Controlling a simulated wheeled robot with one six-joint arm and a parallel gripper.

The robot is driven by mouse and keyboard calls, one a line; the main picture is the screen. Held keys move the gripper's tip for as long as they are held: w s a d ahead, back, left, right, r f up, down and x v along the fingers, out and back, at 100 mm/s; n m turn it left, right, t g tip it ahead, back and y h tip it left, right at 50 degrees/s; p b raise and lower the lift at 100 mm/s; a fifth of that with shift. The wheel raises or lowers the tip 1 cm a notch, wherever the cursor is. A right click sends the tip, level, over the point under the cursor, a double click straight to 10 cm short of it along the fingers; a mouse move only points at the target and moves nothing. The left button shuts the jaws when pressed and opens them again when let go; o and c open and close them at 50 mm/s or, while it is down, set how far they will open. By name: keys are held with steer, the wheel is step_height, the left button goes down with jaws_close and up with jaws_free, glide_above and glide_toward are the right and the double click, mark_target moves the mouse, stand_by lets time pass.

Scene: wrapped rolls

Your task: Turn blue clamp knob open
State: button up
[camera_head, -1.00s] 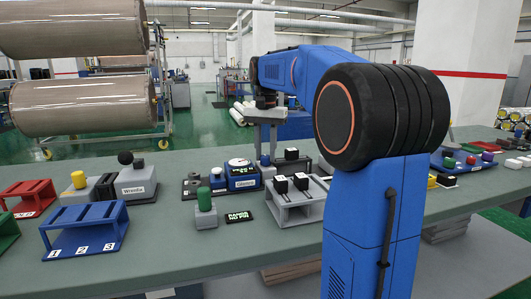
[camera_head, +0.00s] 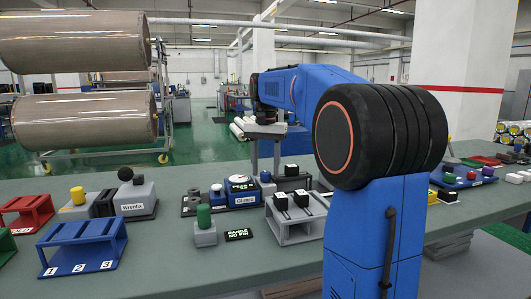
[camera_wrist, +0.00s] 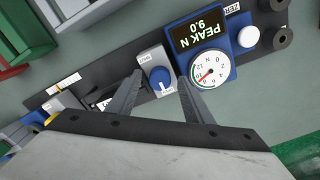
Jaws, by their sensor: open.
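The blue clamp knob (camera_wrist: 161,77) sits on a small grey plate with printed labels, in the middle of the wrist view. Its white pointer mark faces the bottom of that view. My gripper (camera_wrist: 161,79) is open, with one finger on each side of the knob. Gaps show between the fingers and the knob, and it is not held. In the head view my gripper (camera_head: 265,160) points down over the bench at the blue knob (camera_head: 265,177). My fingers partly hide the knob's surroundings there.
A blue gauge box with a lit display (camera_wrist: 203,32) and a round dial (camera_wrist: 208,70) stands close beside the knob. A white button (camera_wrist: 248,38) is beyond it. A grey rack (camera_head: 297,222) and a green-topped block (camera_head: 204,222) stand nearer on the bench.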

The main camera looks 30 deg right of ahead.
mark_target(265, 172)
step_height(265, 172, up, 17)
stand_by(0.5)
stand_by(0.5)
